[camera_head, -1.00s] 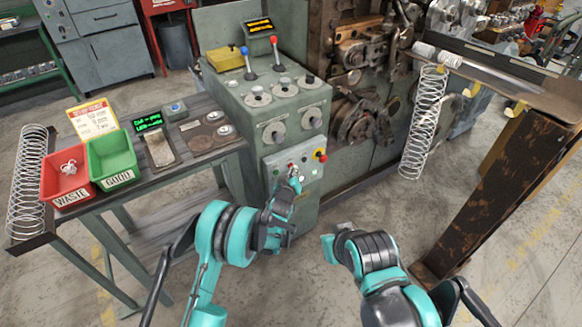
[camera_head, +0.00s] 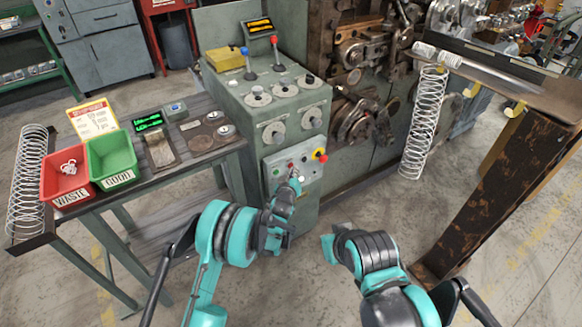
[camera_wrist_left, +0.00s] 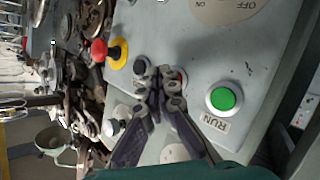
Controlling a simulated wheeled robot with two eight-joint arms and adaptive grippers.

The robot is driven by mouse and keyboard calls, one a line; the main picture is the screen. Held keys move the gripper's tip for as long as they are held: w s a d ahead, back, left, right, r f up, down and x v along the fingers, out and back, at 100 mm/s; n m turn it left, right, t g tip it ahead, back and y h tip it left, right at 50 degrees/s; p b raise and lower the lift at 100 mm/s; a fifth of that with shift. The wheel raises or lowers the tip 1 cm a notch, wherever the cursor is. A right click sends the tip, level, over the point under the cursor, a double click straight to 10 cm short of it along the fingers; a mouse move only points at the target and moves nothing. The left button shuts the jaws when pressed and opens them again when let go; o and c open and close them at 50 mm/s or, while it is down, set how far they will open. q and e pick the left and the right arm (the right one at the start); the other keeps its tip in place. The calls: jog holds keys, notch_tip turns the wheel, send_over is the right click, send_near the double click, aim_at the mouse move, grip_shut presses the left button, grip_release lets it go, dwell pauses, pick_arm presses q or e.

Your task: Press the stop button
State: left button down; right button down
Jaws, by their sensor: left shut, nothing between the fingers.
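The grey control panel (camera_head: 310,171) is on the front of the green machine cabinet. My left gripper (camera_head: 294,177) is shut and empty, its fingertips at the panel face just below a small red button (camera_head: 290,164). In the left wrist view the shut fingertips (camera_wrist_left: 159,72) lie against or very near the panel, with a bit of red (camera_wrist_left: 183,77) showing beside them, mostly hidden. The green RUN button (camera_wrist_left: 222,98) is to their right. A red knob on a yellow base (camera_wrist_left: 117,54) is to their left; it also shows in the head view (camera_head: 320,155). Contact cannot be told.
My right gripper (camera_head: 328,243) hangs low in front of the cabinet, clear of the panel. A bench with the red waste bin (camera_head: 66,178) and green good bin (camera_head: 112,158) stands left. A rusty stand (camera_head: 500,185) is at right, with a hanging spring (camera_head: 423,120).

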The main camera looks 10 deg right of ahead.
pick_arm(q)
jog(key=shift+s+d, duration=0.15)
jog(key=shift+s, duration=0.2)
jog(key=shift+s+d, duration=0.3)
jog(key=shift+s, duration=0.5)
jog(key=shift+s+d, duration=0.25)
jog(key=shift+s, duration=0.55)
jog(key=shift+s+d, duration=0.3)
jog(key=shift+s, duration=0.5)
jog(key=a+r+y, duration=0.3)
jog(key=a+r, duration=0.8)
jog(key=a, duration=0.1)
jog(key=s+a+r+g+y, duration=0.1)
jog(key=s+a+r, duration=0.3)
jog(key=a, duration=0.3)
jog(key=s+a+r+g+y, duration=0.1)
jog(key=s+a+r+g, duration=0.1)
jog(key=s+a+r, duration=0.3)
jog(key=s+a+f+g, duration=0.1)
jog(key=s+a, duration=0.6)
jog(key=s, duration=0.5)
jog(key=s+a+f+g, duration=0.1)
jog(key=s+a+g, duration=0.1)
jog(key=s+a, duration=0.5)
jog(key=s, duration=0.6)
jog(key=shift+s+a+m+y, duration=0.25)
jog(key=shift+s+m+y, duration=0.05)
jog(key=shift+m+y, duration=0.1)
